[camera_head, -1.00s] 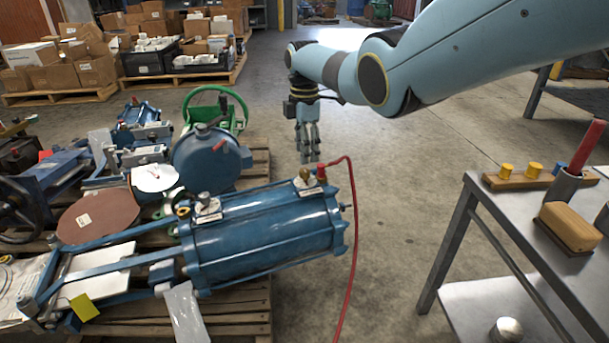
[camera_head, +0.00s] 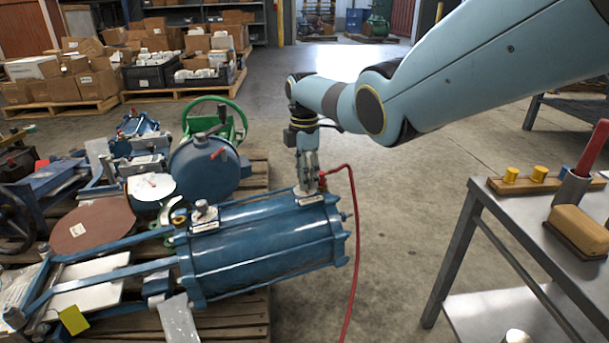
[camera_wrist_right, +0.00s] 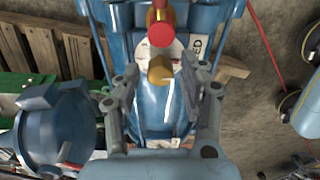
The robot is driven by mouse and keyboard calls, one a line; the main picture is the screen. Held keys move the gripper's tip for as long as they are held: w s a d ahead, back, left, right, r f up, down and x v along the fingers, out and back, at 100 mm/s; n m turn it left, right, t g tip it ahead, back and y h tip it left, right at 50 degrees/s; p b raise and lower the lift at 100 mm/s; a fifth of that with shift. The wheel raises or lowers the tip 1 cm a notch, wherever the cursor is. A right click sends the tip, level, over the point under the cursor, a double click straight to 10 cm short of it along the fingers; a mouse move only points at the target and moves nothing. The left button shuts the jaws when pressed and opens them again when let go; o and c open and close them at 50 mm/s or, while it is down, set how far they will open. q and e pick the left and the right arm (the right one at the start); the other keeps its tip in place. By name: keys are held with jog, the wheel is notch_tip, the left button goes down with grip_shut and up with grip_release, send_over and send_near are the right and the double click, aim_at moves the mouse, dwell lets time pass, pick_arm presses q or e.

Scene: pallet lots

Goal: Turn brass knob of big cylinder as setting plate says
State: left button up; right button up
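The big blue cylinder (camera_head: 265,245) lies on its side on a pallet. Its brass knob (camera_wrist_right: 160,70) shows in the right wrist view, between the fingertips of my right gripper (camera_wrist_right: 161,72). The fingers are spread with a gap on each side of the knob. In the head view my right gripper (camera_head: 308,185) points down at the cylinder's right end and hides the knob. A white plate (camera_head: 311,200) lies by the knob; in the wrist view a plate (camera_wrist_right: 199,45) shows only the letters "ED". My left gripper is out of view.
A red fitting (camera_wrist_right: 161,33) with a red hose (camera_head: 355,235) stands close beside the knob. A silver knob (camera_head: 202,206) is at the cylinder's other end. A green-handled machine and blue round housing (camera_head: 205,168) stand behind. A metal table (camera_head: 530,215) is at right.

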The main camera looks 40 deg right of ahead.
grip_shut()
